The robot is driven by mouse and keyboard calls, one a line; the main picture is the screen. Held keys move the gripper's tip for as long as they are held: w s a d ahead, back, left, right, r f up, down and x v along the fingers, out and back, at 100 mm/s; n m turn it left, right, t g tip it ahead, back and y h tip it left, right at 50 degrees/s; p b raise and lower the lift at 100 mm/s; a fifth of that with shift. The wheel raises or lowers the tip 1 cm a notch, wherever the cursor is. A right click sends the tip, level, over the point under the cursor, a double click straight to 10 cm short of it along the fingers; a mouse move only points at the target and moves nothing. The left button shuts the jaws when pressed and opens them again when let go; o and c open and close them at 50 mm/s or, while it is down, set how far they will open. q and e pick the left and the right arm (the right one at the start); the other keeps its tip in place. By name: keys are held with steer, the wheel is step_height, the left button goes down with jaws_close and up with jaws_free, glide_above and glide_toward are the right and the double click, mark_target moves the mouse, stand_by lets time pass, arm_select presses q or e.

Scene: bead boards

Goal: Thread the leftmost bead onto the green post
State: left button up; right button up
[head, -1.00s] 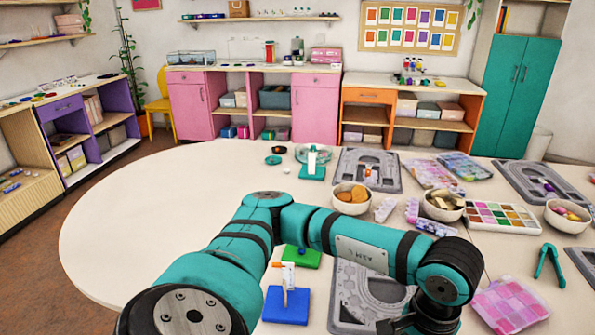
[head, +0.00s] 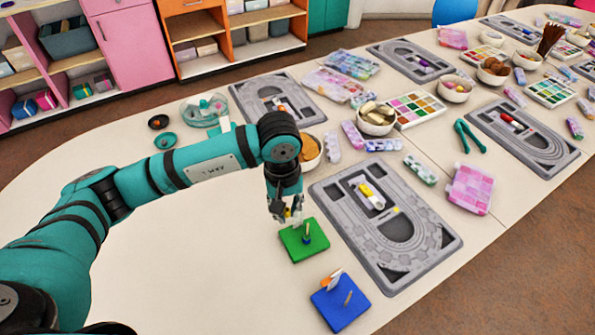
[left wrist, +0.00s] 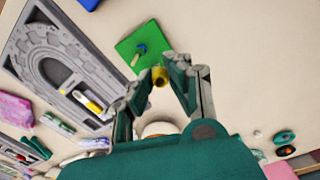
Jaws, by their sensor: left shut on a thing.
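My left gripper (head: 290,217) is above the back part of the green board (head: 292,249). In the left wrist view the left gripper (left wrist: 162,78) is shut on a yellow bead (left wrist: 160,76) at its fingertips. The green board also shows there (left wrist: 128,46), with its thin tan post (left wrist: 135,60) upright just beyond the bead. A small blue ring-like piece (left wrist: 141,48) sits around or beside the post's foot; I cannot tell which. The yellow bead is apart from the post. My right gripper is not in view.
A blue board (head: 335,317) with a post and an orange-and-white piece (head: 331,278) is nearer. Bowls (head: 378,127) stand farther back.

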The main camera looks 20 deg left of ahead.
arm_select(q)
steer(key=d+n+p, duration=0.1)
steer(key=p, duration=0.1)
steer(key=w+d+r+n+p, duration=0.1)
steer(key=d, duration=0.1)
steer(key=w+d+n+p, duration=0.1)
steer(key=p, duration=0.1)
steer(key=shift+d+r+p, duration=0.25)
steer(key=shift+d+p, duration=0.05)
steer(key=shift+d, duration=0.05)
steer(key=shift+w+a+f+n, duration=0.1)
steer(key=shift+a+f+n, duration=0.1)
steer(key=shift+f+n, duration=0.3)
steer(key=shift+f+b, duration=0.35)
steer(key=shift+f, duration=0.25)
steer(key=shift+d+f, duration=0.1)
steer(key=shift+f, duration=0.2)
step_height(320, 180, down, 2)
steer(key=shift+f+b, duration=0.1)
steer(key=shift+b, duration=0.65)
steer(key=shift+f, duration=0.3)
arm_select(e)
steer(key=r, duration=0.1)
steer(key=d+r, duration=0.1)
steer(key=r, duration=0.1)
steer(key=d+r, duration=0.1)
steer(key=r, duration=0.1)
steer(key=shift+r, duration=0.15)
